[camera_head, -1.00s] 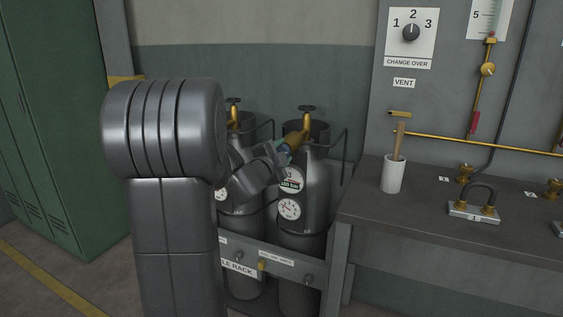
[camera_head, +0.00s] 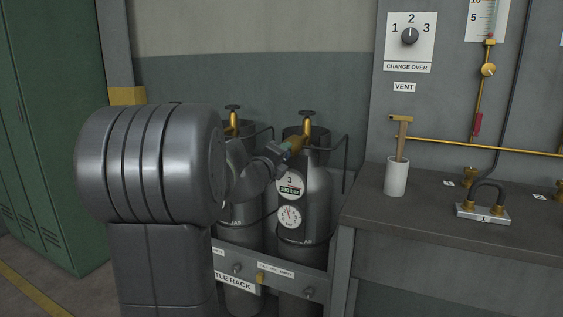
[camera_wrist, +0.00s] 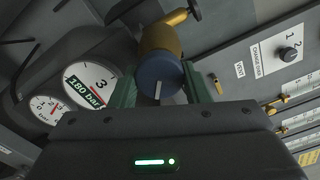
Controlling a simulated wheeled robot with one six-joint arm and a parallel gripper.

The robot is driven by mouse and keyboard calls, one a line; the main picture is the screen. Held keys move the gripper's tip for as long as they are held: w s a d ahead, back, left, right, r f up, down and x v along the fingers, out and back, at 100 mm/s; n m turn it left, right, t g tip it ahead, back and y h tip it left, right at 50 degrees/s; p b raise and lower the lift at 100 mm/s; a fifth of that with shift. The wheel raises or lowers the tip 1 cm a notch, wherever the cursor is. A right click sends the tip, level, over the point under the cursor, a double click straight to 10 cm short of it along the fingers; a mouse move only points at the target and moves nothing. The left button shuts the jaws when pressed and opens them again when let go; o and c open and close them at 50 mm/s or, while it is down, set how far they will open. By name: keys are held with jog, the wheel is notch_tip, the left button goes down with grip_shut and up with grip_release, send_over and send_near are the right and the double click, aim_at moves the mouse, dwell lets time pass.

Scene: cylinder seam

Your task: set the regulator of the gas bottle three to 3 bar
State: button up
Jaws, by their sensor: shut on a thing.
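In the wrist view the regulator knob (camera_wrist: 159,76) is a dark blue disc with a pale mark, on a brass body. My gripper (camera_wrist: 163,88) is shut on the knob, one green finger on each side. The gauge also shows in the wrist view (camera_wrist: 47,110), tilted; its exact reading is too small to tell.
Another gas bottle (camera_head: 240,205) stands left of bottle three, partly hidden by my arm. The rack rail (camera_head: 262,262) crosses in front. A bench (camera_head: 420,205) with a white cup (camera_head: 396,178) is at right, below a panel with a change-over dial (camera_head: 410,36). A green locker (camera_head: 50,130) is at left.

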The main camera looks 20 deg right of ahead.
jog(key=shift+f+m, duration=0.1)
jog(key=shift+m, duration=0.5)
jog(key=shift+b, duration=0.35)
jog(key=o, duration=1)
jog(key=shift+c, duration=0.2)
jog(key=p+v, duration=0.1)
jog(key=v, duration=1.2)
jog(key=shift+s+a, duration=0.25)
jog(key=shift+s, duration=0.05)
jog(key=shift+d, duration=0.1)
